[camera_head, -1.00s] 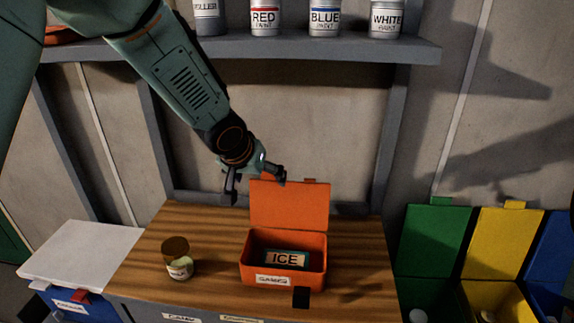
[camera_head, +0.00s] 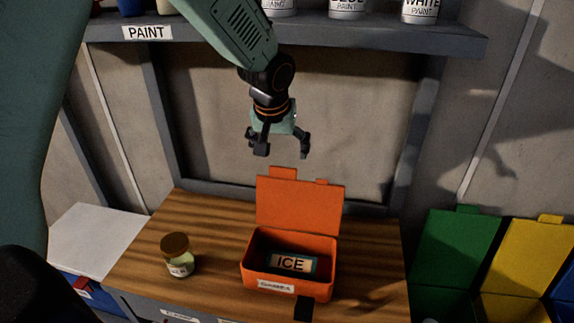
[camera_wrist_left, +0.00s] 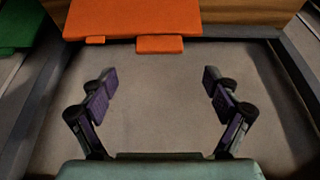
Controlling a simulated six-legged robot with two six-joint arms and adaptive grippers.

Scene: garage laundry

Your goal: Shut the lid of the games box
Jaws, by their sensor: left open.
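The orange games box (camera_head: 318,286) stands on the wooden worktop with its lid (camera_head: 300,207) open and standing up at the back. Inside it lies a dark pack labelled ICE (camera_head: 291,263). My left gripper (camera_head: 281,153) is open and empty, in the air above and behind the raised lid, not touching it. In the left wrist view the open fingers (camera_wrist_left: 160,85) show with nothing between them, and the lid (camera_wrist_left: 128,22) is at the top edge. My right gripper is not in view.
A small jar (camera_head: 178,256) stands on the worktop (camera_head: 215,225) left of the box. A shelf (camera_head: 350,38) with paint tins runs above my left gripper. Green (camera_head: 452,250) and yellow (camera_head: 535,258) lidded bins stand at the right.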

